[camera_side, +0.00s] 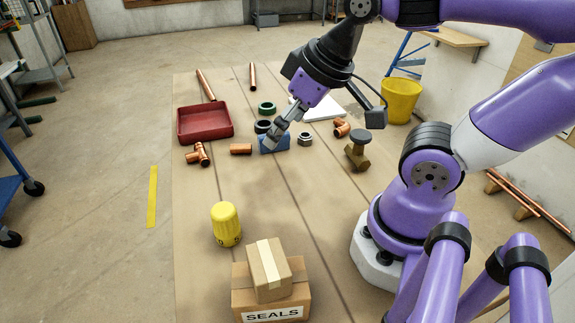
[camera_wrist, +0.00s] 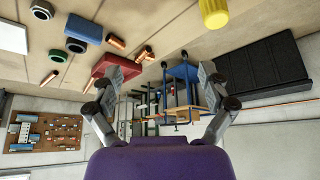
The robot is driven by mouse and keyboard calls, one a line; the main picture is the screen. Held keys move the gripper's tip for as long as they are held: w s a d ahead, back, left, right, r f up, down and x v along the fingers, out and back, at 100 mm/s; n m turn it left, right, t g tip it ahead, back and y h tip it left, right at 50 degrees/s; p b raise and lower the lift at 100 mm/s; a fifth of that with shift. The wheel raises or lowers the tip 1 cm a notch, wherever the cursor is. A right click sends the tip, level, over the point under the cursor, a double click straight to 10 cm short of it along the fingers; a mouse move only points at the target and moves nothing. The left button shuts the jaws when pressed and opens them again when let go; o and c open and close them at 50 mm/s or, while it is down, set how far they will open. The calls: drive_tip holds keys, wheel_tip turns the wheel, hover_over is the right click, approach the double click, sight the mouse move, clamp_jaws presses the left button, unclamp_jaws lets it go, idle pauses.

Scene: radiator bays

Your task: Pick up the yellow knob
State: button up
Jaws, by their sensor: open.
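The yellow knob (camera_side: 227,222) stands upright on the board in the side view, left of centre and behind the cardboard boxes. It also shows at the top edge of the wrist view (camera_wrist: 213,12), partly cut off. My gripper (camera_side: 273,138) is well behind the knob in the side view, in front of or over the blue block (camera_side: 266,147); the exact gap is unclear. In the wrist view my gripper (camera_wrist: 168,80) has its two fingers spread wide with nothing between them.
A red tray (camera_side: 205,136), copper fittings (camera_side: 198,154), a brass valve (camera_side: 358,150) and dark nuts lie around my gripper. Stacked cardboard boxes (camera_side: 271,280), the lower marked SEALS, stand close to the knob.

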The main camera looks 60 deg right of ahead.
drive_tip(key=n+g+y, duration=0.1)
drive_tip(key=n+g, duration=0.2)
drive_tip(key=n, duration=0.1)
hover_over(226, 209)
drive_tip(key=s, duration=0.2)
drive_tip(key=s+d+x, duration=0.1)
drive_tip(key=x, duration=0.5)
drive_tip(key=shift+n, duration=0.3)
drive_tip(key=x, duration=0.5)
drive_tip(key=shift+a, duration=0.3)
drive_tip(key=x, duration=0.5)
drive_tip(key=shift+d, duration=0.4)
drive_tip(key=shift+w+a+f, duration=0.1)
drive_tip(key=shift+w+f, duration=0.1)
drive_tip(key=shift+f, duration=0.3)
drive_tip(key=c, duration=1.3)
